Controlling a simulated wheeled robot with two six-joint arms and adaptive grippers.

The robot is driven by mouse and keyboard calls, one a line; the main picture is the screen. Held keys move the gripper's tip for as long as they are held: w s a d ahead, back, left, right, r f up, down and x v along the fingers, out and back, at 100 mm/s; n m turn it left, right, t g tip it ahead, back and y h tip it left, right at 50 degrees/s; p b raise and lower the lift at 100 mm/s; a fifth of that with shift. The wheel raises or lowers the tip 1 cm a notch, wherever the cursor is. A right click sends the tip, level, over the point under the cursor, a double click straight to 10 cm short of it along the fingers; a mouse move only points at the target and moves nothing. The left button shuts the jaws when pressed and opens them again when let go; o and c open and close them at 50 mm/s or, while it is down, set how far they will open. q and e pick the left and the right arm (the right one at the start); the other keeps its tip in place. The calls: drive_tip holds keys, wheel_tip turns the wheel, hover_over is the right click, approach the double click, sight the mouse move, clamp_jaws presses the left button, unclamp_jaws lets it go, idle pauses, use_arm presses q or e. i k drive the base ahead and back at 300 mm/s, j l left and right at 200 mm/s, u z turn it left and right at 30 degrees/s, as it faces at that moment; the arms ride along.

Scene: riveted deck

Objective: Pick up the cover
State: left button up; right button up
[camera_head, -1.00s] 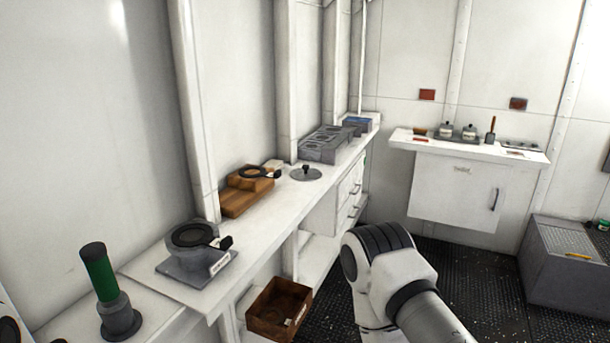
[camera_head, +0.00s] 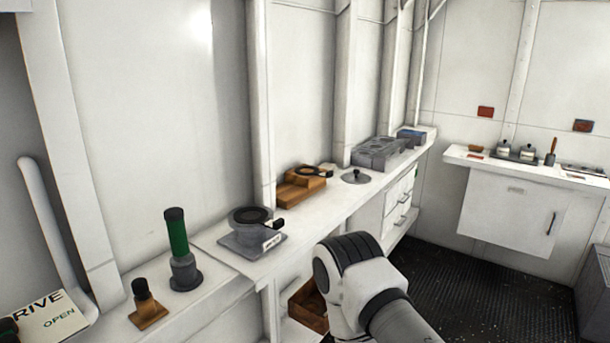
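A round, flat grey disc with a dark knob (camera_head: 356,177), which looks like a lid or cover, lies on the long white counter (camera_head: 335,213) along the left wall. It is between a wooden block and a grey box with openings in its top. A white and black link of one of my arms rises from the lower right, well in front of the disc and apart from it. No fingertips of either gripper show, and nothing is seen touching the disc.
Nearer along the counter stand a wooden block (camera_head: 299,192), a grey device with a round top (camera_head: 250,239), a green-handled cylinder (camera_head: 177,237) and a small wooden stand (camera_head: 146,311). A grey box (camera_head: 377,156) is beyond the disc. Dark floor (camera_head: 470,290) is clear at right.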

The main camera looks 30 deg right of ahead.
sight(356, 177)
drive_tip(key=i+l+u, duration=0.3)
drive_tip(key=l, duration=0.55)
drive_tip(key=l+u, duration=0.25)
drive_tip(key=l, duration=0.6)
drive_tip(key=l+u, duration=0.3)
drive_tip(key=l, duration=0.6)
drive_tip(key=i, duration=0.05)
